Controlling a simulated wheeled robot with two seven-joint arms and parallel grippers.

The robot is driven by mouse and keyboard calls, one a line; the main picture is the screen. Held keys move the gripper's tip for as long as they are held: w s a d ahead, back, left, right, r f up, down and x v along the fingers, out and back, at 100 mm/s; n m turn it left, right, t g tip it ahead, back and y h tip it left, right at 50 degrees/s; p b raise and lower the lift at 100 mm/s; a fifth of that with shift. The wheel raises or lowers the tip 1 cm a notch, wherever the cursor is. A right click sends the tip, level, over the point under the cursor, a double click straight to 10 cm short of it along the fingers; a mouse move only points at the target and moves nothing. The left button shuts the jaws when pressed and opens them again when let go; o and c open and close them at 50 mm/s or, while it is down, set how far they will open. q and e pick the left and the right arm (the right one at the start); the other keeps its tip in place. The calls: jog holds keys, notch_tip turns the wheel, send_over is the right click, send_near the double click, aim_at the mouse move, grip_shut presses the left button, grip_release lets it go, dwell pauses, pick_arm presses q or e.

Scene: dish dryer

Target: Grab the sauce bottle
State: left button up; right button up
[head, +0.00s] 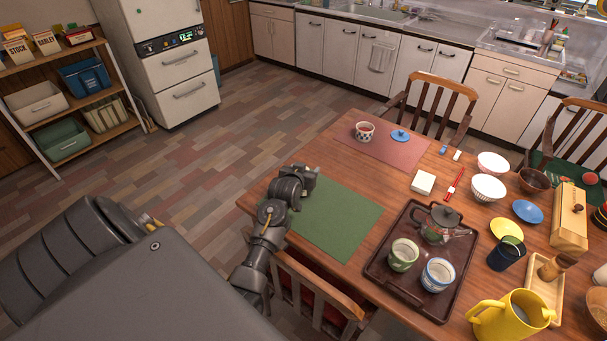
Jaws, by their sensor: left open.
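I cannot clearly pick out a sauce bottle. A dark object with red and yellow bands (601,216), cut off by the right edge of the head view, may be one, but I cannot tell. My left gripper (312,174) is open and empty. It is over the far-left corner of the green placemat (335,222), at the table's left side, well away from the items on the right. My right gripper is not in view.
The wooden table (378,247) holds a dark tray (416,298) with a teapot (440,223) and two cups. A yellow pitcher (508,317), a wooden box (570,218) and several bowls crowd the right. The green placemat is clear. Chairs stand around the table.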

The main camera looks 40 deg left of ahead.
pick_arm(q)
jog(key=c, duration=1.2)
jog(key=shift+r, duration=0.25)
jog(key=shift+r, duration=1.15)
jog(key=s+d+r, duration=0.5)
jog(key=s+r, duration=0.5)
jog(key=s, duration=0.2)
jog(key=shift+s+d, duration=0.25)
jog(key=shift+d, duration=0.15)
jog(key=shift+s+r, duration=0.1)
